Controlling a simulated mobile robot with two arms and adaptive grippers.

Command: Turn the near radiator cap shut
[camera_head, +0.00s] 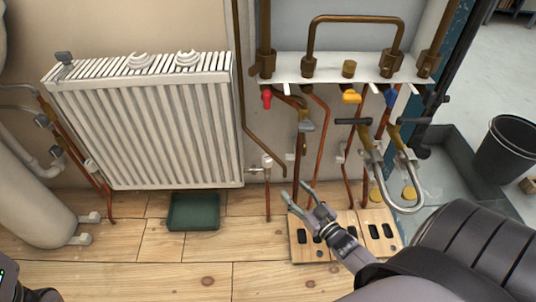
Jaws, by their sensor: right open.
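The white radiator (150,130) stands against the wall at the left. A grey cap (65,57) sits at its upper left corner, and a white valve cap (91,165) sits on the pipe at its lower left. A white valve with a small handle (267,161) stands on a pipe just right of its lower right corner. I cannot tell which of these is the near cap, or how far any is turned. My right gripper (301,196) is open and empty, below and right of the white valve.
A pipe manifold (349,70) with coloured taps hangs right of the radiator. A slotted wooden board (311,252) lies under my right gripper. A green tray (194,212) sits below the radiator. A black bucket (507,150) stands far right. The wooden floor (120,270) in front is clear.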

